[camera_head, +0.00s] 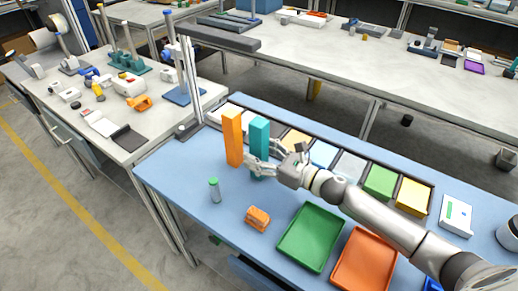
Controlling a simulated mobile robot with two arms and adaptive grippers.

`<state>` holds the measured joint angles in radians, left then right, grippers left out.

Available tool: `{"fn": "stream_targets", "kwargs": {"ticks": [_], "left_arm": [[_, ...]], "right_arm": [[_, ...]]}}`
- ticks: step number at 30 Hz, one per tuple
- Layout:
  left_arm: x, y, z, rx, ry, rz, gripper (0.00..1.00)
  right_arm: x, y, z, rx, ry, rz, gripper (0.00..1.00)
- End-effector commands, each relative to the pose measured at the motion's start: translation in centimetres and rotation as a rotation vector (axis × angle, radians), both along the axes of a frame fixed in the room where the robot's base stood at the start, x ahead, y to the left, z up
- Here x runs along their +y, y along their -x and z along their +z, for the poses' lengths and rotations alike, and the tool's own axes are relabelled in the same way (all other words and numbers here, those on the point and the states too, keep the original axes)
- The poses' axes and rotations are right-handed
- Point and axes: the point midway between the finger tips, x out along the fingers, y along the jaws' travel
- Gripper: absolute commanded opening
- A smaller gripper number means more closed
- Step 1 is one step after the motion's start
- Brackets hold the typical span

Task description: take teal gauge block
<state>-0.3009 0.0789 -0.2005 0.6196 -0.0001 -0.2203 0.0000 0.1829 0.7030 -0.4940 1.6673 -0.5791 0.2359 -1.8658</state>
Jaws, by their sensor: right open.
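The teal gauge block (259,140) is a tall upright block standing on the blue tabletop (175,172). An orange block (233,138) of similar height stands upright just left of it. My right gripper (258,157) comes in from the right at the lower part of the teal block, with its fingers open. The fingers overlap the block in the picture, and I cannot tell whether they touch it. My left gripper is not in view.
A small green-capped cylinder (215,190) and an orange slotted piece (257,219) stand in front of the blocks. A green tray (311,238) and an orange tray (367,262) lie at the front. Coloured bins, including a green one (380,182), line the back edge.

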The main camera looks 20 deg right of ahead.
Motion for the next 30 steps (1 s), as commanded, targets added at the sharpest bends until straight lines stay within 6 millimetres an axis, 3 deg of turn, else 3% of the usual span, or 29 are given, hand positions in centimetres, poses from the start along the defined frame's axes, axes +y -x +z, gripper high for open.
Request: {"fn": "stream_targets", "kwargs": {"ticks": [6, 18, 30], "left_arm": [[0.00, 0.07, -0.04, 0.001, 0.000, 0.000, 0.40], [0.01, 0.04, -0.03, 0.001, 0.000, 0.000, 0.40], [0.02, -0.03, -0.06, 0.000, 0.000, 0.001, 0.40]], "right_arm": [[-0.01, -0.02, -0.01, 0.000, 0.000, -0.001, 0.58], [-0.04, 0.00, 0.01, 0.000, 0.000, -0.001, 0.07], [-0.06, -0.06, 0.90, -0.006, 0.001, 0.000, 0.07]]}}
